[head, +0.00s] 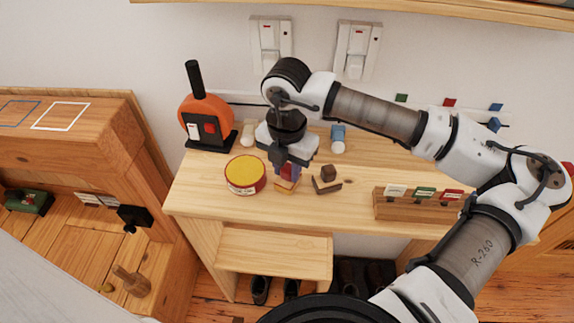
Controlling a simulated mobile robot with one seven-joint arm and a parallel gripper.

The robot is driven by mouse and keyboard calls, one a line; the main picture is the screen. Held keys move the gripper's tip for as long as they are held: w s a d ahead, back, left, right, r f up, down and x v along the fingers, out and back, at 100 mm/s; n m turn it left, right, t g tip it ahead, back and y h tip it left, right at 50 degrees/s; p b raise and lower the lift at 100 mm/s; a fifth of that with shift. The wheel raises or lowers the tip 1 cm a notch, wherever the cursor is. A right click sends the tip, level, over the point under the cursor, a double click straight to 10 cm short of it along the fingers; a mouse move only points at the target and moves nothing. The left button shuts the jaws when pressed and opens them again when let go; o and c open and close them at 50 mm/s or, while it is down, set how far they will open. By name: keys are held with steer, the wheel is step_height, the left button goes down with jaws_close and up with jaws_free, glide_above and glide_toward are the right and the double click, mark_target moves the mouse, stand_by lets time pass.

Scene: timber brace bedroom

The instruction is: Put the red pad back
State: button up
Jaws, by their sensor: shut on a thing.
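My gripper (286,178) points down over the wooden desk, just right of the round yellow-topped tin. It is shut on a small red thing (289,171), which I take for the red pad; the fingers hide part of it. A light wooden piece (284,187) shows just under the fingertips; I cannot tell whether it is part of the held thing or touches it.
The yellow-topped tin (245,172) is close on the left. A dark cube (328,172) and a dark angled piece (326,187) lie to the right. A wooden rack (415,210) holds white, green and red cards. An orange device (207,122) stands at back left.

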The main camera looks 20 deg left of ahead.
mark_target(287, 168)
steer(key=o, duration=0.9)
steer(key=shift+r, duration=0.1)
step_height(287, 168, up, 12)
steer(key=shift+f+b, duration=0.1)
steer(key=shift+b, duration=0.75)
